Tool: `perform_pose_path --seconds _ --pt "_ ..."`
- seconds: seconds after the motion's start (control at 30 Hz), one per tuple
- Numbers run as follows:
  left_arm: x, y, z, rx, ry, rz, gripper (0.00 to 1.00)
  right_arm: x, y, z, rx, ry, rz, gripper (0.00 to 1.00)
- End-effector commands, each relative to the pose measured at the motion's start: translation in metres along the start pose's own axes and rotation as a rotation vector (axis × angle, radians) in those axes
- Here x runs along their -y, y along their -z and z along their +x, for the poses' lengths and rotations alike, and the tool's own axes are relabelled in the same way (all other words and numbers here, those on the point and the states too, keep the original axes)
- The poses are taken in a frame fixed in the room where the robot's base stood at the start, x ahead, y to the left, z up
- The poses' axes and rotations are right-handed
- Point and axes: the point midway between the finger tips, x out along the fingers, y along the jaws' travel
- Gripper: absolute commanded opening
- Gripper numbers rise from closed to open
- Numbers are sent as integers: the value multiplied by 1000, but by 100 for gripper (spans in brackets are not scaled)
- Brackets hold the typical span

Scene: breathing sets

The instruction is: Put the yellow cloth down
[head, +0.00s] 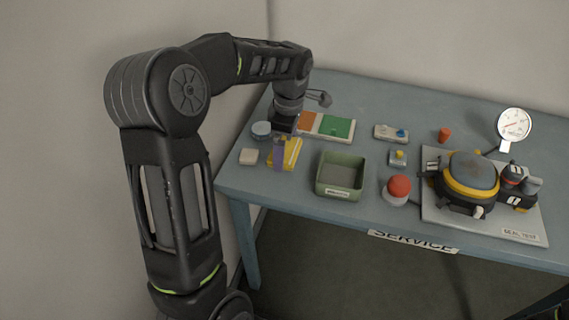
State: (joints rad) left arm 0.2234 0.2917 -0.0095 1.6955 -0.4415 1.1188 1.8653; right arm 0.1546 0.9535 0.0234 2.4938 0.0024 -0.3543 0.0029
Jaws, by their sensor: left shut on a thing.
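The yellow cloth (291,154) is at the left part of the blue-grey table (366,97), under my left gripper (281,143). My left gripper points down and is shut on the cloth; its fingers cover part of it. The cloth looks to be at or just above the table top; I cannot tell whether it touches. My right gripper is not in view.
Around the cloth are a white block (249,156), a round grey lid (261,130) and an orange-and-green board (337,128). A green tray (341,175) stands to the right, then a red button (398,188) and a mask rig with a gauge (514,124).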

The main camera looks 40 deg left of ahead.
Motion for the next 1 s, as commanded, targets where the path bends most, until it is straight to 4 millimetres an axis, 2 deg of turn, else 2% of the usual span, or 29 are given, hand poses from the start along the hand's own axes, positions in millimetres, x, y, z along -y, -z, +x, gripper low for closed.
perform_pose_path --seconds 0.1,0.17,0.5,0.8,1.0 --pt "1 -1 19 1 4 1 57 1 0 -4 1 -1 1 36" --pt "0 -1 24 0 2 0 57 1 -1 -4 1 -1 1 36" --pt "0 -1 28 0 0 -1 57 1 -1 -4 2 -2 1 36" --pt "0 -3 62 0 1 0 57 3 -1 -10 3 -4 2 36" --pt "0 -4 64 1 -1 -1 57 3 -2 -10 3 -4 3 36"
